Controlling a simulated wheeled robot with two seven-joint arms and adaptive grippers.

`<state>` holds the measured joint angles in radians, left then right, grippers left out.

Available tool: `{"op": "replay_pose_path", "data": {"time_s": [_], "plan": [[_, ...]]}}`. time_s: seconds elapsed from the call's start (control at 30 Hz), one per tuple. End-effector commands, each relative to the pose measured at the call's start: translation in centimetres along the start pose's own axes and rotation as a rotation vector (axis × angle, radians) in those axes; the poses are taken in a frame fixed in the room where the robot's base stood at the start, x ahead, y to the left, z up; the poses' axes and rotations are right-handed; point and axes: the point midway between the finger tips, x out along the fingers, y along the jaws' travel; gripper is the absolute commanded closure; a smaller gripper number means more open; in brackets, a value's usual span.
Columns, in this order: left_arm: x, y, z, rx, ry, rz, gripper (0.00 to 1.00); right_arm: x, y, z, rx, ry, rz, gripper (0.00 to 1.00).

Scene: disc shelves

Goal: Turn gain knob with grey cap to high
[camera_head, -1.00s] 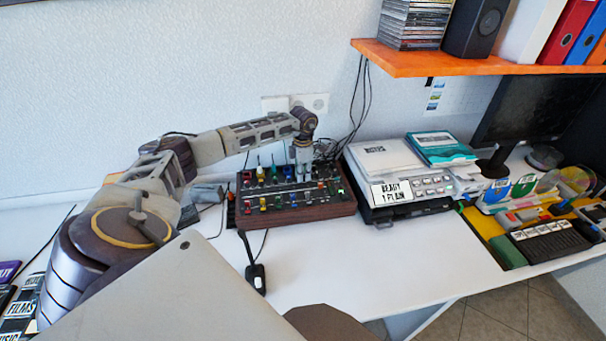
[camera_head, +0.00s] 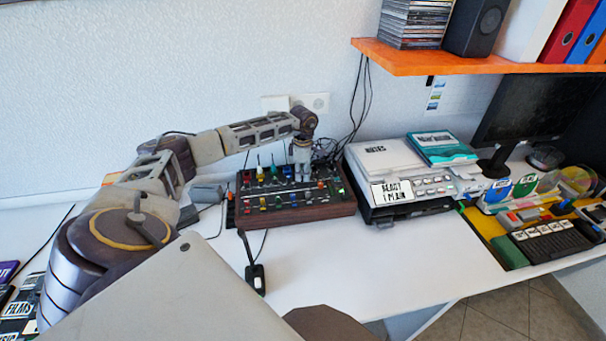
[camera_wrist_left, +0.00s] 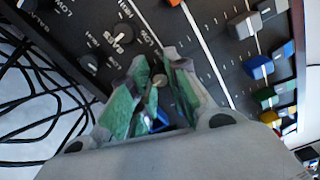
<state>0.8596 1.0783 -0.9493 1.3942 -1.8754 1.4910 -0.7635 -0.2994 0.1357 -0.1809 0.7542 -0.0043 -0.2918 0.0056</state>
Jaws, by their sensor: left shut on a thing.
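The control box (camera_head: 300,214) is a dark panel with a brown wooden front, standing on the white desk against the wall. My left gripper (camera_head: 302,180) points down onto its back right part. In the left wrist view my left gripper (camera_wrist_left: 158,92) has green-padded fingers closed around a small knob with a grey cap (camera_wrist_left: 159,80). Only the cap's top shows between the pads; its pointer cannot be read. Printed GAIN, HIGH and LOW labels (camera_wrist_left: 122,33) lie just beyond the fingers. My right gripper is not in view.
Coloured sliders (camera_wrist_left: 258,62) stand to the right of the fingers in the wrist view. Black cables (camera_wrist_left: 35,100) lie loose on the left. A printer-like device (camera_head: 415,190) stands right of the box. The desk in front (camera_head: 350,270) is mostly clear.

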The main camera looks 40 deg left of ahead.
Motion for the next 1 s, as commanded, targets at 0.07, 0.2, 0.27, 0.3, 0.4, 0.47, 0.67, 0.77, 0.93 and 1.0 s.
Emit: {"op": "replay_pose_path", "data": {"time_s": [0.07, 0.2, 0.27, 0.3, 0.4, 0.47, 0.67, 0.77, 0.93, 1.0], "plan": [[-0.1, 0.1, 0.0, -0.001, -0.002, 0.003, 1.0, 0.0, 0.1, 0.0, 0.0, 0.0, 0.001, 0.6], [-0.1, 0.1, 0.0, -0.001, -0.002, 0.003, 0.73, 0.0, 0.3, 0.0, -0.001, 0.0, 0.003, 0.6], [-0.1, 0.1, 0.0, -0.002, -0.002, 0.003, 0.73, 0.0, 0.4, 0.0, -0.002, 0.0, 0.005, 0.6], [-0.1, 0.1, 0.0, -0.002, -0.002, 0.003, 0.73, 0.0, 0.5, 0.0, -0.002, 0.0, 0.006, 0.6], [-0.1, 0.1, 0.0, -0.002, -0.001, 0.002, 0.73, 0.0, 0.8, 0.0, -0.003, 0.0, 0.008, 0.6], [-0.1, 0.1, 0.0, -0.002, -0.001, 0.002, 0.73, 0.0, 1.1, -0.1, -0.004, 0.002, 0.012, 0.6], [0.0, 0.1, 0.0, -0.017, 0.0, 0.002, 0.73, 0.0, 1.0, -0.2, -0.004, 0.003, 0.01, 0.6], [0.0, 0.1, 0.0, -0.038, 0.0, 0.001, 0.73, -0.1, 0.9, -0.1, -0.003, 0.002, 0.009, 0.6], [-0.1, 0.1, -0.1, -0.1, 0.0, 0.001, 0.73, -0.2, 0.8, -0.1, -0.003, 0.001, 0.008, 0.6], [-0.1, 0.1, -0.1, -0.133, 0.0, 0.001, 0.73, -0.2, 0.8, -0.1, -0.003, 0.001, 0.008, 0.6]]}}
